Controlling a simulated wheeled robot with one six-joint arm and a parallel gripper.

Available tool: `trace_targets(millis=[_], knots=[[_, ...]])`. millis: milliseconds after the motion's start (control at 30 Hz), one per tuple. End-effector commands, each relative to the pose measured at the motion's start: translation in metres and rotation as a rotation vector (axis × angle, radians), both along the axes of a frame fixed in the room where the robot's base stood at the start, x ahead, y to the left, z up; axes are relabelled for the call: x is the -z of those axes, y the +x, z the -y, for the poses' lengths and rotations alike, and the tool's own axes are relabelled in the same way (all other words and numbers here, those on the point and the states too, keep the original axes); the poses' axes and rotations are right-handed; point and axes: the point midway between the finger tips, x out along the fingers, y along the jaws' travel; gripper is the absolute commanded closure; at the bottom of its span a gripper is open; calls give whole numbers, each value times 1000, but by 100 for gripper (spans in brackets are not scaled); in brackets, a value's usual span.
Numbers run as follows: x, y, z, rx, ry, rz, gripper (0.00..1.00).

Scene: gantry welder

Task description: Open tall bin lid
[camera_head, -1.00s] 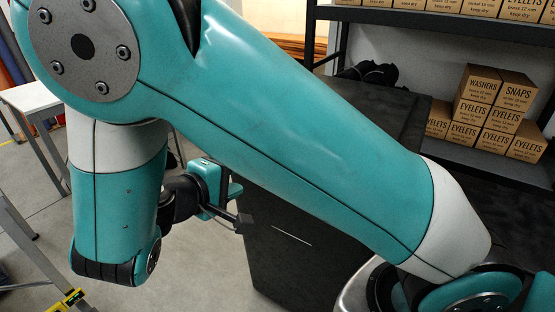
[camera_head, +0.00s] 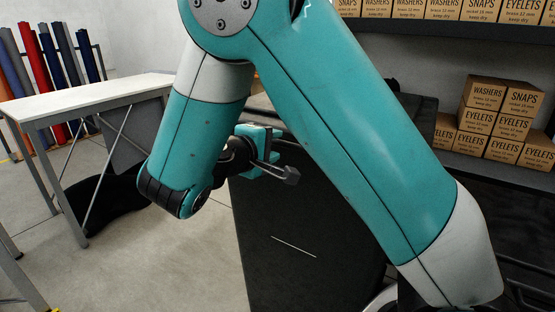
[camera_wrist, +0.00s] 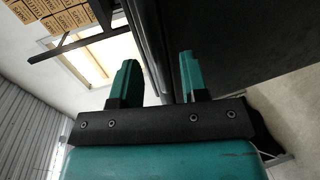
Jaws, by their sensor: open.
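The tall bin (camera_head: 285,255) is a dark box with a thin pale line on its front, standing behind my arm in the head view. Part of its dark top (camera_head: 418,118) shows right of my arm; the arm hides much of the lid, so I cannot tell whether it is raised. My gripper (camera_head: 276,168) is at the bin's upper left front. In the wrist view my gripper (camera_wrist: 158,72) has its two teal fingers apart, with nothing clearly held. A dark bin edge (camera_wrist: 153,45) runs between the fingers in that picture; contact cannot be told.
Shelves with cardboard boxes (camera_head: 490,110) stand behind and right of the bin. A white-topped table (camera_head: 95,97) stands at the left, with fabric rolls (camera_head: 60,60) behind it. The floor (camera_head: 150,265) between table and bin is clear.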

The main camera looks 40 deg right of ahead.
Motion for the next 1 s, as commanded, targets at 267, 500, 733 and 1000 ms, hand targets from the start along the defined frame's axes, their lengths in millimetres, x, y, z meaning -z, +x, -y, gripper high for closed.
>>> trace_targets(millis=[267,500,733,1000], knots=[[5,10,26,0,0,-1,59],[6,10,27,-1,0,0,59],[6,10,27,-1,0,0,98],[3,10,27,-2,5,-1,100]])
